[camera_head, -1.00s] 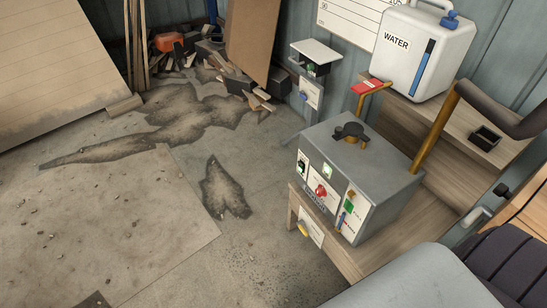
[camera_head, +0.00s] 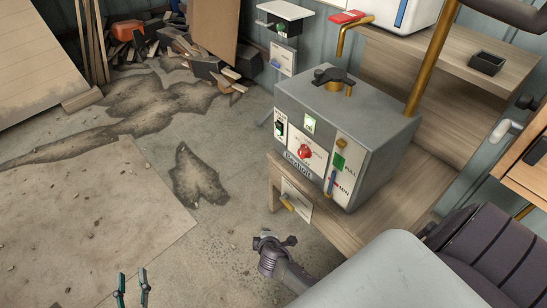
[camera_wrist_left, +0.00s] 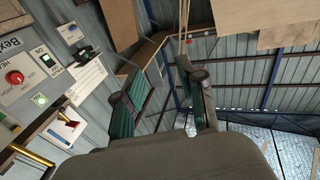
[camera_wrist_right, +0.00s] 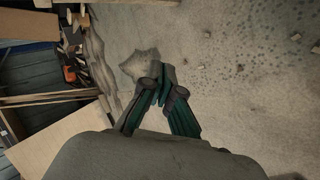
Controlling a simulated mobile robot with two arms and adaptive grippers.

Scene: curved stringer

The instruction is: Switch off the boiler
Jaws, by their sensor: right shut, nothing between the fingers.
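The boiler (camera_head: 385,125) is a grey box on a wooden bench, with a black clamp-like fitting on top. Its front has a red knob (camera_head: 305,152), a lit green lamp (camera_head: 310,124), a black switch (camera_head: 279,129) at the left edge and a green and red gauge strip (camera_head: 337,165). The red knob (camera_wrist_left: 14,77) and lit lamp (camera_wrist_left: 40,99) also show in the left wrist view. My left gripper (camera_head: 132,284) is open and empty, low at bottom left, well apart from the boiler. My right gripper (camera_wrist_right: 163,88) is shut and empty above the floor in the right wrist view.
A white water can (camera_head: 400,14) and a small black tray (camera_head: 487,63) rest on the upper shelf. The cracked floor at left is mostly open.

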